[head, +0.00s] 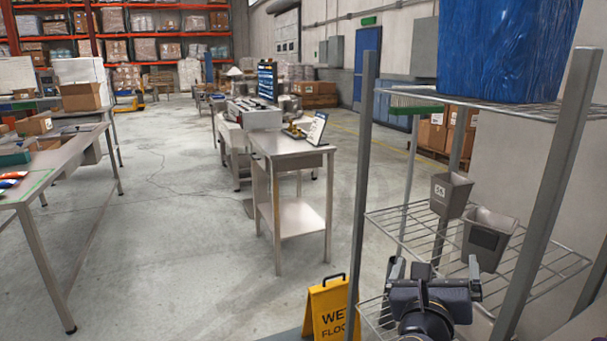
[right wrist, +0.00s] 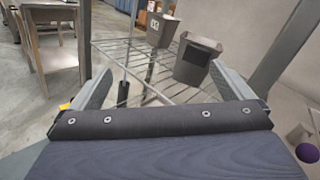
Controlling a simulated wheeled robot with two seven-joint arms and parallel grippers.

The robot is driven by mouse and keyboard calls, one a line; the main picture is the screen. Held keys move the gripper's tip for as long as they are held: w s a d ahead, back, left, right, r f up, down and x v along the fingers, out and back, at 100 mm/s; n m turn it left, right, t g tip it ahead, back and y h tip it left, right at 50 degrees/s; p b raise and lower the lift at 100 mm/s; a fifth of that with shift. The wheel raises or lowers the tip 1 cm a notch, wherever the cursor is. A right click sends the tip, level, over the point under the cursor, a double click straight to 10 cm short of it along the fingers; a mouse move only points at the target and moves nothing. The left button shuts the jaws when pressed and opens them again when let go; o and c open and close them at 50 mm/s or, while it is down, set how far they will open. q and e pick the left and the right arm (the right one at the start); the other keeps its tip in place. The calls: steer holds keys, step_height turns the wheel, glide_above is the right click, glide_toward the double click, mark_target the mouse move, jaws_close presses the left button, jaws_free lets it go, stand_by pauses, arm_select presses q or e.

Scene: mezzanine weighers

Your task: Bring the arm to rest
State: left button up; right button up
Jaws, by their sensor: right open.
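My right gripper (head: 433,270) is low at the right of the head view, in front of the wire shelf rack (head: 362,190). Its jaws are apart with nothing between them. In the right wrist view the two fingers (right wrist: 158,92) stand wide apart, pointing toward a wire shelf (right wrist: 140,65). A grey bin with a label (head: 450,194) and a second grey bin with a dark panel (head: 488,240) stand on that shelf beyond the fingers, apart from them. Both bins also show in the right wrist view (right wrist: 196,60). My left gripper is not in view.
A yellow wet floor sign (head: 326,310) stands left of the rack. A blue container (head: 505,45) sits on the rack's upper shelf. A steel table (head: 285,146) stands mid-room, and a long workbench (head: 62,165) is at the left. Open concrete floor (head: 170,230) lies between them.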

steer(key=s+a+f+n+g+y, duration=0.1)
steer(key=s+f+n+g+y, duration=0.65)
steer(key=n, duration=1.05)
steer(key=s+a+f+n+g+y, duration=0.1)
steer(key=s+f+n+g+y, duration=0.3)
steer(key=s+f+n, duration=0.85)
step_height(320, 180, up, 19)
steer(key=s+n+p, duration=0.3)
steer(key=n+p, duration=0.2)
steer(key=p, duration=1.1)
steer(key=shift+d+t, duration=0.2)
steer(key=shift+t, duration=0.15)
